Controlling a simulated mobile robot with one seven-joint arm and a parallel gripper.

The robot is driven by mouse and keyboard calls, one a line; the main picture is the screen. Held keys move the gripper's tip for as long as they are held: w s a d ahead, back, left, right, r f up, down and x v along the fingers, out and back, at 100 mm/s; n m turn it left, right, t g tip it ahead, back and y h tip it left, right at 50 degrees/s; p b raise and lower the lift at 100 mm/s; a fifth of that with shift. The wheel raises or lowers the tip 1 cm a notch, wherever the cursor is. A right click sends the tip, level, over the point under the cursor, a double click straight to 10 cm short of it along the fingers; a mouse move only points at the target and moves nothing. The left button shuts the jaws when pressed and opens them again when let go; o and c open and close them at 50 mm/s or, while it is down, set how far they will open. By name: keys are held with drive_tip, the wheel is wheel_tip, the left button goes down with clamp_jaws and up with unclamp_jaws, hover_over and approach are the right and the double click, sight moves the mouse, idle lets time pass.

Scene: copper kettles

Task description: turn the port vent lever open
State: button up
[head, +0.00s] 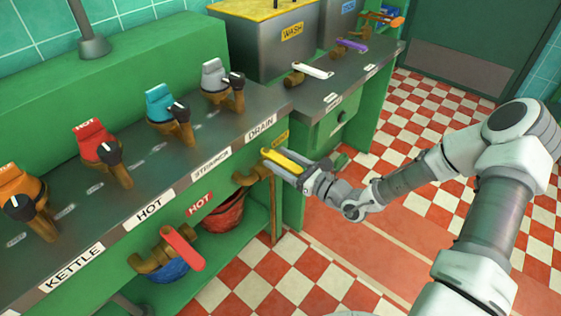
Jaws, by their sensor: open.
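No label that I can read says port vent, so I cannot tell which lever is the port vent one. My gripper (279,165) is open at the yellow lever (286,160), on a brass pipe at the right end of the near bench front. Its fingers lie along the lever; I cannot tell whether they touch it. A red lever (183,249) hangs on a brass valve lower left.
Orange (14,183), red (94,143), teal (160,102) and grey (214,75) valves with black handles line the near bench top. A red bucket (224,213) and a blue bucket (168,271) sit below. The checkered floor (425,150) is open on the right.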

drive_tip(key=shift+w, duration=0.1)
clamp_jaws()
idle(0.3)
idle(1.1)
